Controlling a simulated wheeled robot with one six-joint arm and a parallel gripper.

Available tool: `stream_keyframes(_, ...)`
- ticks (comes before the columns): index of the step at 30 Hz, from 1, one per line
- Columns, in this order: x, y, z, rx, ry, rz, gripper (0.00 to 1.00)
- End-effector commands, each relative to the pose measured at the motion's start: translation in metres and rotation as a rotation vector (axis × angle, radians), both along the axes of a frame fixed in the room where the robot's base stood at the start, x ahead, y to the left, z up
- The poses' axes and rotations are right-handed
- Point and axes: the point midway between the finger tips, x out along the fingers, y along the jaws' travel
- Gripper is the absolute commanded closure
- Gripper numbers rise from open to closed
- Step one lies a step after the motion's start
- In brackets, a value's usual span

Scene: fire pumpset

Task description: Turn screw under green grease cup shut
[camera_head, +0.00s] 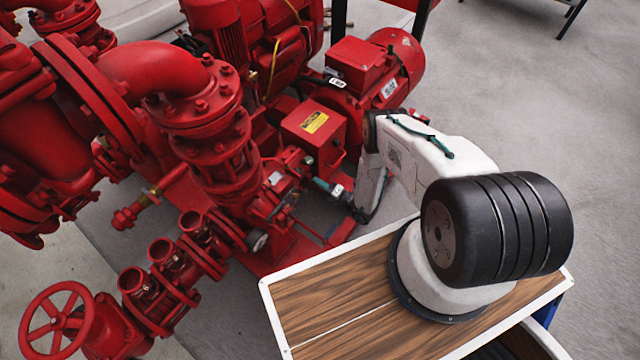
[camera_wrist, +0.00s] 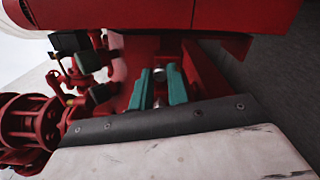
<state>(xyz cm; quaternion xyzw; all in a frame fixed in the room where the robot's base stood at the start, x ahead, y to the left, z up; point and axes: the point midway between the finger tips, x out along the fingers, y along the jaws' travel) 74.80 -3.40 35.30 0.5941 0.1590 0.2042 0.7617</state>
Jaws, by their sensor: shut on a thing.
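My gripper (camera_head: 318,184) reaches in from the right to the small fittings on the red pump, below the red box with the yellow label. In the wrist view my gripper (camera_wrist: 159,78) has its two teal fingers close together, with a small silver screw (camera_wrist: 158,73) between them. The fingers are shut on it. A small green piece (camera_head: 308,160) just above the fingers in the head view may be the grease cup; it is too small to be sure. The screw's turn position cannot be made out.
A red box (camera_head: 313,126) with a yellow label stands just above my gripper. Dark cup-like fittings (camera_wrist: 70,42) sit left of the fingers in the wrist view. Red pipes and a handwheel (camera_head: 55,318) fill the left. Bare floor (camera_head: 530,90) lies at the right.

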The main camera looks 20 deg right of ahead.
Motion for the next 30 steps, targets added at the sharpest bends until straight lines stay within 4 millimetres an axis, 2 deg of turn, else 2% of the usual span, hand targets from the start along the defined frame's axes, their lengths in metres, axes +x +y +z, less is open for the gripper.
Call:
stream_keyframes(15,-0.0010,-0.0002,-0.0013,0.349,0.203,-0.001,1.00)
stream_keyframes(30,-0.0011,-0.0002,-0.0017,0.453,0.263,-0.001,1.00)
